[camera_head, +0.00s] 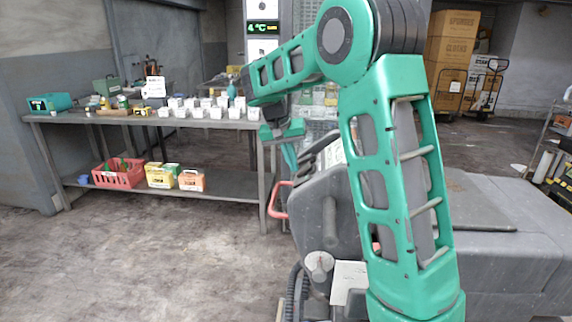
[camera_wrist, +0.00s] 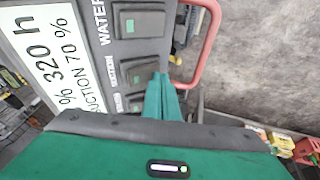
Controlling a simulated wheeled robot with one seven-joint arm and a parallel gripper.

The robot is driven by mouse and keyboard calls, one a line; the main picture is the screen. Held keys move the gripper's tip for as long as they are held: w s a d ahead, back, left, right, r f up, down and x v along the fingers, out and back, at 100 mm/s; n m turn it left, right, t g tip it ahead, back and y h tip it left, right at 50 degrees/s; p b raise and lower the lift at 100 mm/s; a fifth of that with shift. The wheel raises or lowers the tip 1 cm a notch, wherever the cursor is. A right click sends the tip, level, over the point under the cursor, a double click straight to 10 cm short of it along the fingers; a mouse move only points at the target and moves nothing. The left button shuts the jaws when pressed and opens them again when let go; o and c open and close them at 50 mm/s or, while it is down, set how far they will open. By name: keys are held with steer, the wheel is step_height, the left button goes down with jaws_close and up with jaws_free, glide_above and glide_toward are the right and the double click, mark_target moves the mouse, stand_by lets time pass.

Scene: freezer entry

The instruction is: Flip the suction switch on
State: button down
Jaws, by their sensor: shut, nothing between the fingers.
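The dark control panel of a grey floor machine (camera_head: 335,205) fills the upper left of the wrist view. It carries a column of switches with green marks. The top switch (camera_wrist: 139,20) is beside the word WATER. A middle switch (camera_wrist: 138,69) has a small blurred label that seems to read SUCTION. A third switch (camera_wrist: 134,101) is below it, partly hidden by my gripper. My gripper (camera_wrist: 163,80) is shut and empty, its green fingertips at the right edge of the middle switch. I cannot tell whether they touch it. In the head view, my gripper (camera_head: 291,155) is beside the panel.
A red handle (camera_wrist: 208,50) curves close to the right of my fingers. A white display label (camera_wrist: 55,60) shows "320 h" and "SUCTION 70 %". A steel table (camera_head: 180,122) with white tubs stands behind left, with a red crate (camera_head: 118,180) on its lower shelf. Floor at left is clear.

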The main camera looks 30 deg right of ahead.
steer(key=shift+s+d+r, duration=0.1)
steer(key=shift+d+r, duration=0.05)
steer(key=shift+r, duration=0.05)
steer(key=shift+r, duration=0.1)
steer(key=shift+r, duration=0.65)
steer(key=w+a+r, duration=0.2)
steer(key=a+r, duration=0.5)
steer(key=r, duration=0.4)
steer(key=shift+a, duration=0.35)
